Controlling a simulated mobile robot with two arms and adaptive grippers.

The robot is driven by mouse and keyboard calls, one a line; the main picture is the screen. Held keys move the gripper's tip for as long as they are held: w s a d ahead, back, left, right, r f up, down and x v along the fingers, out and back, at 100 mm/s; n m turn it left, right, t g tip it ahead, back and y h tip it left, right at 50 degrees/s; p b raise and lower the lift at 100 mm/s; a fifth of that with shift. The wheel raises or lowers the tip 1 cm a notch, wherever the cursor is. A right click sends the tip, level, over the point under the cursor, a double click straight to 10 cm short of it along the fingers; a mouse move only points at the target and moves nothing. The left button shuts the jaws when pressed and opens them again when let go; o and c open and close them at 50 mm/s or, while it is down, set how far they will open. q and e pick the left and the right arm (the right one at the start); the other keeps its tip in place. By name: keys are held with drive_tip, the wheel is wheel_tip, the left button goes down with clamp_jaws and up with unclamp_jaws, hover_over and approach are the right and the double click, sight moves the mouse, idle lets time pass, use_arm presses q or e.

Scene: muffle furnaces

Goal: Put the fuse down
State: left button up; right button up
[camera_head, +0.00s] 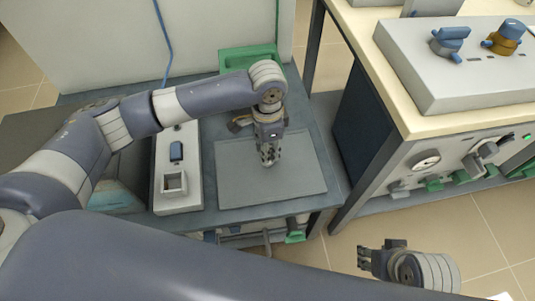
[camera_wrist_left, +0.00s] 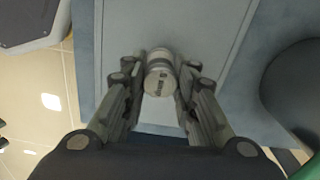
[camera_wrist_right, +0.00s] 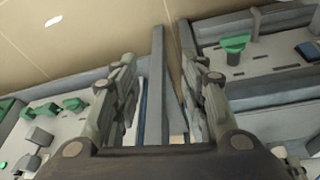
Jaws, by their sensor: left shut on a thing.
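The fuse (camera_wrist_left: 160,75) is a pale grey cylinder with a lettered end face. My left gripper (camera_wrist_left: 160,78) is shut on it, with one finger on each side. In the head view my left gripper (camera_head: 268,160) points down over the grey mat (camera_head: 300,182). The fuse is mostly hidden by the fingers there, and I cannot tell whether it touches the mat. My right gripper (camera_head: 366,257) is off the table at the lower right. In the right wrist view its fingers (camera_wrist_right: 160,78) are apart with nothing held between them.
A white box (camera_head: 193,165) with a square socket (camera_head: 174,183) and a blue switch stands left of the mat. A green tray (camera_head: 245,60) is behind. A furnace (camera_head: 445,85) with knobs stands on the bench at right. The mat's right part is clear.

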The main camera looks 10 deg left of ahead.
use_arm(q)
drive_tip(key=shift+w+f, duration=0.2)
drive_tip(key=shift+w, duration=0.35)
wheel_tip(320, 180, down, 2)
drive_tip(key=shift+a+f+b, duration=0.1)
drive_tip(key=shift+b, duration=0.55)
drive_tip(key=shift+f, duration=0.6)
drive_tip(key=shift+r, duration=0.1)
use_arm(e)
drive_tip(key=shift+w+a+f+t, duration=0.15)
drive_tip(key=shift+w+f+t, duration=0.15)
drive_tip(key=shift+w, duration=0.2)
drive_tip(key=shift+w+a+f+t, duration=0.15)
drive_tip(key=shift+w+f+t, duration=0.1)
drive_tip(key=shift+w, duration=0.2)
use_arm(q)
drive_tip(key=o, duration=1.1)
use_arm(e)
drive_tip(key=shift+s+g, duration=0.2)
drive_tip(key=shift+g, duration=0.05)
